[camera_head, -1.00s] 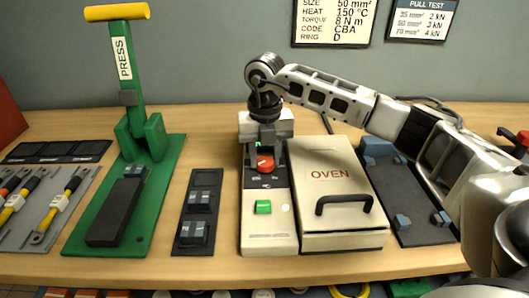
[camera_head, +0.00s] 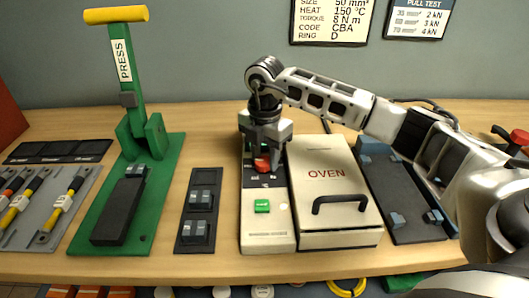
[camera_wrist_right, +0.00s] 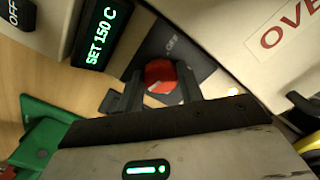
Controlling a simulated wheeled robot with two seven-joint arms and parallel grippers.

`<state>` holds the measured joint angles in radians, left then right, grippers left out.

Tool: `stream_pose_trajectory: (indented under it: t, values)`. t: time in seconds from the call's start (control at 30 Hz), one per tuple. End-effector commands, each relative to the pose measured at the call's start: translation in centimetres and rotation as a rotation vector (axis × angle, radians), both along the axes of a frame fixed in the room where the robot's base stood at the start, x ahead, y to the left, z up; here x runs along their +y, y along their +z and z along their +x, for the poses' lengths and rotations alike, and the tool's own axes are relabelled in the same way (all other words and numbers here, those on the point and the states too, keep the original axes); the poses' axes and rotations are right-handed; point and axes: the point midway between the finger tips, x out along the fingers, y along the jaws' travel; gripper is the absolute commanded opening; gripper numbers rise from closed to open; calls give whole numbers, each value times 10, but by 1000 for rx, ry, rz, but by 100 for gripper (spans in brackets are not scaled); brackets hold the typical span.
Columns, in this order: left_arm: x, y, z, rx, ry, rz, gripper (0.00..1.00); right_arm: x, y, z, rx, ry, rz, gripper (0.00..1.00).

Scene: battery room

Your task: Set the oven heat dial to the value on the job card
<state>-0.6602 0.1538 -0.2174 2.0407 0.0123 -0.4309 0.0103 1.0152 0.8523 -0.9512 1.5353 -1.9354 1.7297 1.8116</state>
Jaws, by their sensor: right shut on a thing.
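The oven (camera_head: 325,190) is a cream box with a dark handle; its control panel (camera_head: 267,232) stands along its left side. The red heat dial (camera_head: 262,164) sits on that panel. My right gripper (camera_head: 262,158) is down over the dial from above, and in the right wrist view its fingers (camera_wrist_right: 162,88) are shut on the red dial (camera_wrist_right: 160,72). A green display (camera_wrist_right: 103,22) there reads SET 150 C. The job card (camera_head: 331,20) on the wall reads HEAT 150 °C. My left gripper is not in view.
A green button (camera_head: 262,206) is on the panel's front part. A green press (camera_head: 150,180) and a dark tray with blue-grey blocks (camera_head: 198,215) stand to the left. A dark fixture (camera_head: 405,200) lies right of the oven. A PULL TEST card (camera_head: 419,18) hangs on the wall.

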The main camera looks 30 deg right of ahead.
Motion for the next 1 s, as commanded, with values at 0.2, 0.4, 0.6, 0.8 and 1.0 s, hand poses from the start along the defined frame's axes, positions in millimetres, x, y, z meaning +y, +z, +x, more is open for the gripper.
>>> stream_pose_trajectory:
  t: [0.2, 0.4, 0.6, 0.8, 1.0]
  values:
    - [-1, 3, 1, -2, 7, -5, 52, -1, 3, 2, -9, -66, -2, 14]
    - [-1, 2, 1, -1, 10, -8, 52, -1, 3, 2, -9, -85, -3, 14]
    - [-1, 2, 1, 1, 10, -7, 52, -2, 3, 2, -9, -86, -2, 14]
    - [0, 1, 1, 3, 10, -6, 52, -1, 3, 1, -8, -85, -2, 59]
    - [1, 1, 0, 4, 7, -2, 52, -1, 1, 1, -4, -82, -1, 59]
